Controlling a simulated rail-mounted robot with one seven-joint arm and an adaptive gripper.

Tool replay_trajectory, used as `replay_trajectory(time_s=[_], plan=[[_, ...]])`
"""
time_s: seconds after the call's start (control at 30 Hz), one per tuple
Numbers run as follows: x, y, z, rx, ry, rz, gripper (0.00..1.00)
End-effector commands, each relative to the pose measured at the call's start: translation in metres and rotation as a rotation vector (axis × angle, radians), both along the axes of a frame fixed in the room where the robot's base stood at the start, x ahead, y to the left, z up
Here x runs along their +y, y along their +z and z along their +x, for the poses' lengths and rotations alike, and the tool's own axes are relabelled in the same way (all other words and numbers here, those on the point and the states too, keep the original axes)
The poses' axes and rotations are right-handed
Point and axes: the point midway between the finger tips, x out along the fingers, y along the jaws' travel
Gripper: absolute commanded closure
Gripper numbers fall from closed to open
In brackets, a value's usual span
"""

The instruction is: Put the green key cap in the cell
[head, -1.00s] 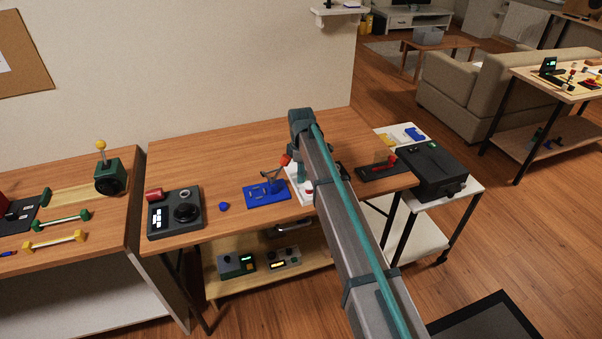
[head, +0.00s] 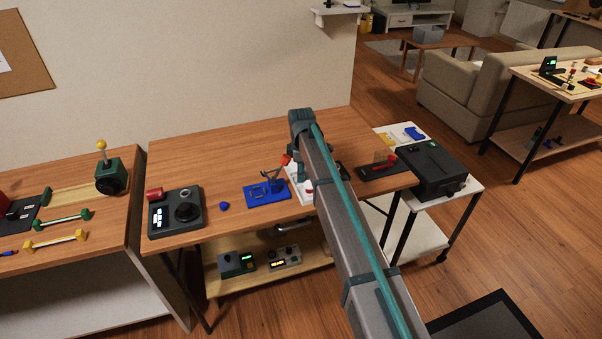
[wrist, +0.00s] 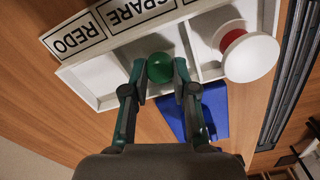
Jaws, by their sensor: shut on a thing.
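The green key cap (wrist: 160,68) is round, and in the wrist view it sits between my two fingertips. My gripper (wrist: 160,84) is shut on it. Behind the cap in the picture is a white tray (wrist: 92,78) with several cells, and the cap appears over the middle one, by the SPARE label (wrist: 132,10). I cannot tell whether the cap touches the cell floor. A REDO label (wrist: 74,40) marks the left cell.
A white and red knob-like piece (wrist: 250,54) is at the tray's right cell. A blue base with a lever (head: 267,191) stands left of the tray. A small blue piece (head: 224,205) and a dark dial panel (head: 176,214) lie farther left. The table's back is clear.

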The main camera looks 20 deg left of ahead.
Motion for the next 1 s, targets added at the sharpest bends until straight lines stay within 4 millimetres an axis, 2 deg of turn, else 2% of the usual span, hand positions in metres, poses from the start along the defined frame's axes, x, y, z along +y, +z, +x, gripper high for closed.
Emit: replay_trajectory(time_s=[0.87,0.9,1.0], plan=[[0.0000,-0.0003,0.0000,0.000,0.000,0.000,0.89],[0.0000,-0.0003,0.0000,0.000,0.000,0.000,0.68],[0.0000,-0.0003,-0.0001,0.000,0.000,0.000,0.51]])
